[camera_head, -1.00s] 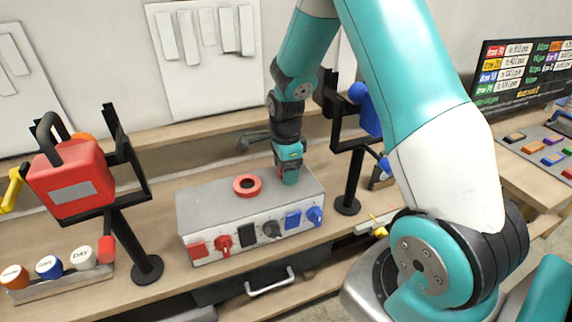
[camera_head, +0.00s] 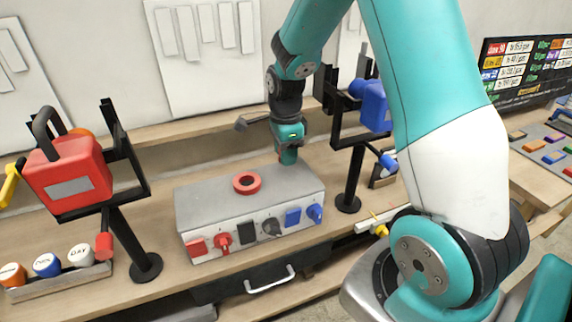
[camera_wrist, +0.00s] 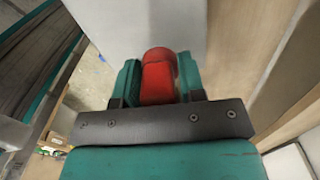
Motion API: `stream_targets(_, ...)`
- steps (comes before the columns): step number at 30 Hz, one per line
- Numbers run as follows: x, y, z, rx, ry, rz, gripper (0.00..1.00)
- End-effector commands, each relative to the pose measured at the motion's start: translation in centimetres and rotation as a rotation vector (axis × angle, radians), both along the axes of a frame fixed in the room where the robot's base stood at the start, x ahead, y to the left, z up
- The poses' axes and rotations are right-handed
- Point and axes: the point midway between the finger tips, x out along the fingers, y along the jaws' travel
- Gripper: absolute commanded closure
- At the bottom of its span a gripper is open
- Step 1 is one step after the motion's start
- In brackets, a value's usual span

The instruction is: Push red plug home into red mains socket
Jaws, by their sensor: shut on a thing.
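My gripper (camera_head: 288,160) is above the back right part of the grey socket box in the head view. In the wrist view my gripper (camera_wrist: 158,85) is shut on a rounded red thing, which looks like the red plug (camera_wrist: 158,75). In the head view the fingers mostly hide it. A red square socket (camera_head: 197,248) is at the left of the box's front face. A round red fitting (camera_head: 222,243) with a small handle sits beside it. The held thing is apart from the front sockets.
The grey box (camera_head: 195,205) has a red ring (camera_head: 247,184) on top and black and blue fittings (camera_head: 293,217) on its front. A red container on a black stand (camera_head: 70,175) is at left. A blue one (camera_head: 372,105) stands at right.

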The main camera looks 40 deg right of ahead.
Motion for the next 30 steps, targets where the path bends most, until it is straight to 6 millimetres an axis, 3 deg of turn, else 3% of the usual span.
stream_targets(9,0.1,0.0,9.7,-0.002,-0.009,0.000,0.86)
stream_targets(15,0.0,0.0,13.9,0.000,-0.004,0.000,0.86)
stream_targets(18,0.1,0.0,15.0,-0.001,-0.002,0.001,0.86)
stream_targets(23,1.2,1.4,14.8,0.001,0.009,0.014,0.86)
stream_targets(30,3.0,6.3,9.9,0.000,0.012,0.047,0.86)
